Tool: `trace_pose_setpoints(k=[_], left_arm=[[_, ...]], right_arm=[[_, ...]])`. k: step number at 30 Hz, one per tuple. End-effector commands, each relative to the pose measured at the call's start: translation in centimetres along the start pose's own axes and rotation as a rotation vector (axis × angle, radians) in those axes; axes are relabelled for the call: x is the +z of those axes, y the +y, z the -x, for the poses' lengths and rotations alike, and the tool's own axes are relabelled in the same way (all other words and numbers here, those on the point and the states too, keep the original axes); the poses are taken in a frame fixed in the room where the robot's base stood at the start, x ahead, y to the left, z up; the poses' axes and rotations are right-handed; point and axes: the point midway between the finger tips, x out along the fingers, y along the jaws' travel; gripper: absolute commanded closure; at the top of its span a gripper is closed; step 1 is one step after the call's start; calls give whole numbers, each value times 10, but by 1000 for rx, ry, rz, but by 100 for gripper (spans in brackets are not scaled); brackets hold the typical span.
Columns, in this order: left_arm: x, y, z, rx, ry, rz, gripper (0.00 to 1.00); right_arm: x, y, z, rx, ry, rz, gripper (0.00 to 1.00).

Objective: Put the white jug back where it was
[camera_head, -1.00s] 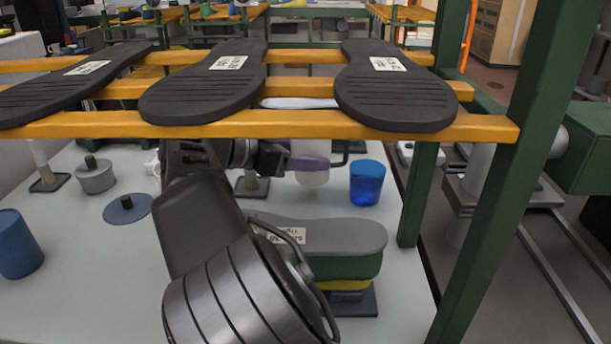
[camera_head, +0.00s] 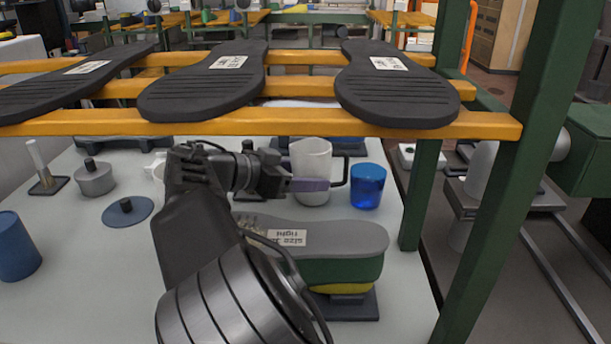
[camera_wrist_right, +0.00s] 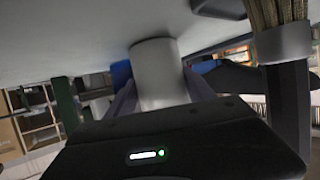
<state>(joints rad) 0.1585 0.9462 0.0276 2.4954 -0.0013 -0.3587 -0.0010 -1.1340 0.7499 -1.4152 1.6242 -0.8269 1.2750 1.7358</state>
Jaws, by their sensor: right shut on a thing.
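The white jug (camera_head: 313,160) is upright, with a black handle on its right side, behind the grey-topped shoe last in the head view. My right gripper (camera_head: 306,185) is shut on the jug's body from the left. In the right wrist view the jug (camera_wrist_right: 160,75) sits between my two fingers (camera_wrist_right: 160,98). Its base is at or very close to the tabletop; I cannot tell whether it touches. My left gripper is not in view.
A blue cup (camera_head: 367,186) stands just right of the jug's handle. The shoe last (camera_head: 340,240) is in front. A rack with black soles (camera_head: 397,85) spans above the table. A grey pot (camera_head: 95,180) and blue disc (camera_head: 128,211) are at left.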

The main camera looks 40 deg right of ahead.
Motion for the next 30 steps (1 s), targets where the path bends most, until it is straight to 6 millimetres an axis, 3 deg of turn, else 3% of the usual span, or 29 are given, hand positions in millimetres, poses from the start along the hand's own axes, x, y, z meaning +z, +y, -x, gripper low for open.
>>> trace_pose_setpoints(k=[9, 20, 26, 30], left_arm=[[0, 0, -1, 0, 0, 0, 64], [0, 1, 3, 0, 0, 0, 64], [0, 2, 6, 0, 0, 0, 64], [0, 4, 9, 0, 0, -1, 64]], right_arm=[[1, 0, 0, 0, 0, 0, 16], [-3, 0, 2, -1, 0, 0, 16], [-3, -1, 28, -3, 1, 0, 16], [-3, -1, 58, -5, 1, 1, 16]])
